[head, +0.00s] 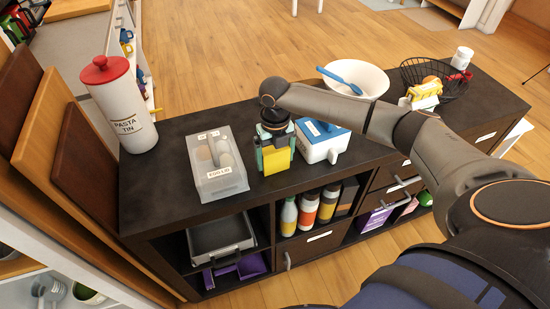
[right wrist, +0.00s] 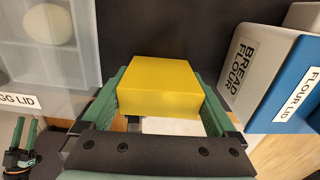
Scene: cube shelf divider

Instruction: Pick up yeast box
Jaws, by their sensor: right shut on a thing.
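The yellow box (head: 276,160), which I take as the yeast box, is between the green fingers of my right gripper (head: 274,150) above the dark shelf top. In the right wrist view the box (right wrist: 170,85) sits between both fingers, its top and front face plain yellow. My right gripper (right wrist: 170,115) is shut on it. Whether the box touches the shelf top is hard to tell. A pair of green fingers, my left gripper (right wrist: 24,134), shows small at the lower left of the right wrist view, with a gap between them and nothing in it.
A clear egg bin (head: 218,172) stands close left of the box. A white and blue flour container (head: 320,143) stands close right. A pasta tin (head: 122,108) is at the left end. A white bowl (head: 368,80) and wire basket (head: 452,84) stand farther right.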

